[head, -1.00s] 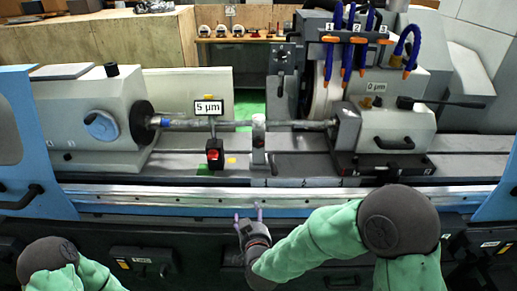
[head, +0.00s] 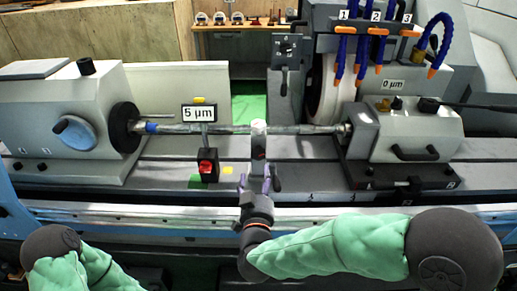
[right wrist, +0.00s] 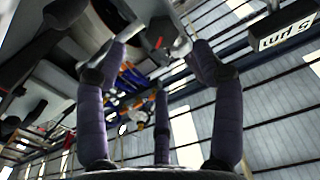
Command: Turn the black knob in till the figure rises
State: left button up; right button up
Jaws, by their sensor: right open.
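The workpiece steady (head: 258,146) stands under the middle of the long shaft (head: 205,129). My right gripper (head: 259,182) is open in front of its lower part, fingers pointing at it. In the right wrist view a dark round knob (right wrist: 160,34) with a red mark shows beyond and between the open fingers (right wrist: 160,60); contact cannot be told. A small black handle (head: 277,180) sits just right of the gripper in the head view. The figure sign (head: 199,113) reads 5 µm; it shows inverted in the wrist view (right wrist: 287,32). My left gripper is out of view.
A black box with a red button (head: 207,166) stands left of the steady. The grinding wheel (head: 325,88) is behind. The rail (head: 130,214) runs along the front.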

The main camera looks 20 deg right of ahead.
aim_at(258, 157)
jog(key=b+x, duration=0.2)
jog(key=x, duration=0.8)
jog(key=shift+w, duration=0.1)
jog(key=shift+b, duration=0.3)
jog(key=c, duration=1.2)
